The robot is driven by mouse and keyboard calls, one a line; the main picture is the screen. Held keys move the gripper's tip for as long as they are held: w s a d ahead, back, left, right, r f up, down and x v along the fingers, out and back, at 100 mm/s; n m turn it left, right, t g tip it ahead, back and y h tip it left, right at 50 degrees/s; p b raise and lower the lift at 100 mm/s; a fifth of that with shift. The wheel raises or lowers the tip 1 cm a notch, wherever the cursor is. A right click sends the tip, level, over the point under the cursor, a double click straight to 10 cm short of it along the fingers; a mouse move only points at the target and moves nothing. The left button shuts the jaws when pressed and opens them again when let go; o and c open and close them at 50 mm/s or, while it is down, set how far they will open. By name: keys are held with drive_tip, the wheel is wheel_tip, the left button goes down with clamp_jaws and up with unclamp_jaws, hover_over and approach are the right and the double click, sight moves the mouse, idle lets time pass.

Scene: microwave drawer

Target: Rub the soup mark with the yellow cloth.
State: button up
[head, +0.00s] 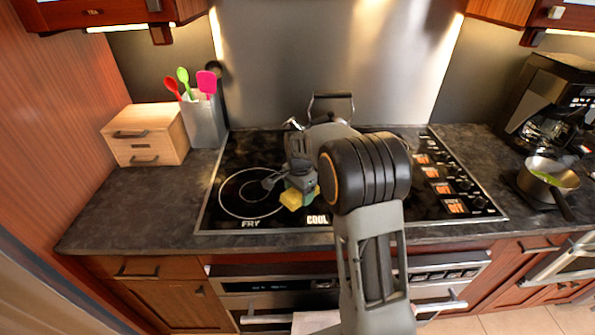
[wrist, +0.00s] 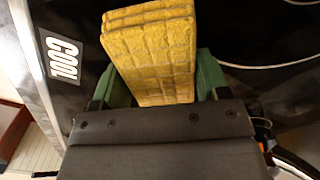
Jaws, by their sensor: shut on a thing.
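The yellow cloth (wrist: 155,55) is a folded, quilted block held between the green-padded fingers of my gripper (wrist: 152,85) in the wrist view. In the head view the cloth (head: 291,199) shows below my gripper (head: 299,190), over the front of the black cooktop (head: 232,215), between the "FRY" and "COOL" labels. I cannot tell whether the cloth touches the glass. I cannot make out the soup mark; my arm and the cloth cover part of the cooktop.
A kettle-like handle (head: 331,97) rises behind my arm. A wooden drawer box (head: 146,134) and a utensil holder (head: 204,122) stand at the left. A pot (head: 549,176) and a coffee maker (head: 548,103) are at the right.

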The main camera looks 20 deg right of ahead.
wheel_tip(320, 180, up, 4)
drive_tip(key=shift+s+d+f+p, duration=0.1)
drive_tip(key=shift+f+p, duration=0.05)
drive_tip(key=shift+p, duration=0.85)
drive_tip(key=shift+r+p, duration=0.55)
drive_tip(key=shift+r, duration=0.15)
drive_tip(key=shift+r+p, duration=1.15)
drive_tip(key=shift+r, duration=0.4)
